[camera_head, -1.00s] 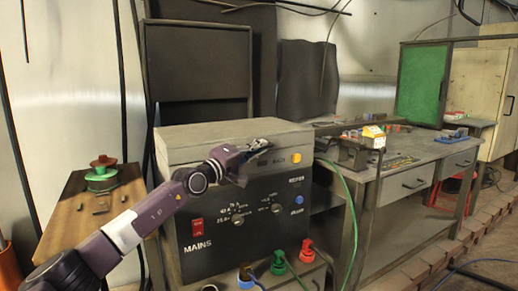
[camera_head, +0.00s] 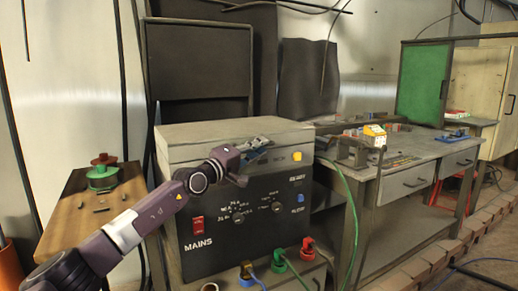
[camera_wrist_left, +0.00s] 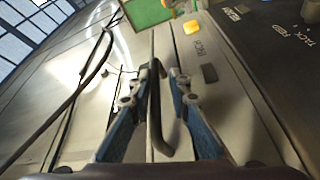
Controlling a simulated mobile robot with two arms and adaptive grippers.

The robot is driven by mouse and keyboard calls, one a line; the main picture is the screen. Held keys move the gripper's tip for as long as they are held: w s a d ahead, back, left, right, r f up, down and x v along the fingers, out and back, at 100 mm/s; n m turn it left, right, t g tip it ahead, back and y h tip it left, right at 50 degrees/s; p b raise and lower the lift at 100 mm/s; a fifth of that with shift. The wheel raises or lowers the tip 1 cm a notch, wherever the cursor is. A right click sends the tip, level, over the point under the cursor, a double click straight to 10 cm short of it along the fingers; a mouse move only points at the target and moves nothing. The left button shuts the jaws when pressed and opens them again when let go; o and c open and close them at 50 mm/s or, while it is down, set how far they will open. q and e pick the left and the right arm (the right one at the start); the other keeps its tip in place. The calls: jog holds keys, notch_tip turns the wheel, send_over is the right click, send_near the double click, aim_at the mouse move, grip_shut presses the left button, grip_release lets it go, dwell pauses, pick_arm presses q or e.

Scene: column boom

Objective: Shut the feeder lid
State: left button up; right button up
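The feeder machine is a grey box with a dark control panel. In the head view its pale grey top, which looks like the lid (camera_head: 225,131), appears to lie flat. I cannot tell whether any gap remains. My left gripper (camera_head: 258,147) is at the upper front of the box, left of the yellow button (camera_head: 297,156). In the left wrist view the fingers (camera_wrist_left: 168,75) are parted on either side of a dark bar handle (camera_wrist_left: 156,115). The bar runs nearer the left-hand finger, and light surface shows beside it. My right gripper is out of view.
A wooden side table (camera_head: 66,222) with green and red pots (camera_head: 102,175) stands left. A cluttered workbench (camera_head: 405,160) stands right. A green cable (camera_head: 352,205) hangs between box and bench. A dark upright panel (camera_head: 200,65) stands behind the box.

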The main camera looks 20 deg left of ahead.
pick_arm(q)
jog(key=shift+s+f, duration=0.1)
jog(key=shift+f, duration=0.05)
jog(key=v, duration=1.1)
jog(key=shift+s, duration=0.4)
jog(key=shift+a, duration=0.1)
